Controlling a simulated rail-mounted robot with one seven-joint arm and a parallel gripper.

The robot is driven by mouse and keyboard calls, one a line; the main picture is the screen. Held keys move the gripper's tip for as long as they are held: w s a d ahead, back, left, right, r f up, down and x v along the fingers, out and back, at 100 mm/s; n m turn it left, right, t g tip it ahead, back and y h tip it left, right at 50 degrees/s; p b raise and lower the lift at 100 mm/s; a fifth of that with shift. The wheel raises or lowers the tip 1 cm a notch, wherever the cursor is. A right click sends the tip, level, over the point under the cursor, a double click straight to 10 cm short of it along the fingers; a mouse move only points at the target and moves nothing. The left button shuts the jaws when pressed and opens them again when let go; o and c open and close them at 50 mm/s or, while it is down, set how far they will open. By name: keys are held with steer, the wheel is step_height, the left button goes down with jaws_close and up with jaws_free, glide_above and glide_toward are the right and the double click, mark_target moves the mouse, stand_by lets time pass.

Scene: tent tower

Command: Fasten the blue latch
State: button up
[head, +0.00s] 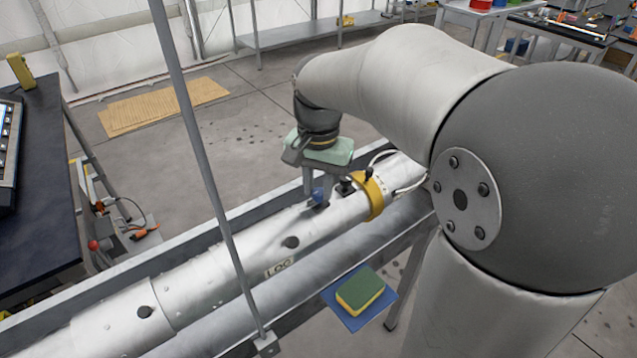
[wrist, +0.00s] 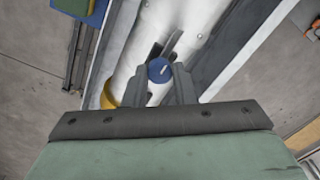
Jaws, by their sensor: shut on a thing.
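The blue latch (head: 319,195) sits on top of the silver tube (head: 240,256), left of a yellow band. It also shows in the wrist view (wrist: 159,70) as a round blue knob with a small white mark. My gripper (head: 313,190) is above the tube with its fingers pointing down, shut on the blue latch. In the wrist view the fingers (wrist: 160,88) stand on both sides of the blue knob. Dark slot-like parts lie on the tube just beyond the knob. How far the latch is turned cannot be told.
A yellow band (head: 369,195) with white cables circles the tube right of my gripper. A thin grey upright pole (head: 205,165) stands in front of the tube. A green-yellow sponge (head: 360,290) lies on a blue plate (head: 338,312) below. A dark table (head: 40,180) is at left.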

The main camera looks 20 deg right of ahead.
mark_target(319, 191)
stand_by(0.3)
steer(key=o, duration=1)
step_height(319, 191, up, 18)
steer(key=shift+f+p, duration=0.25)
steer(key=shift+p, duration=0.2)
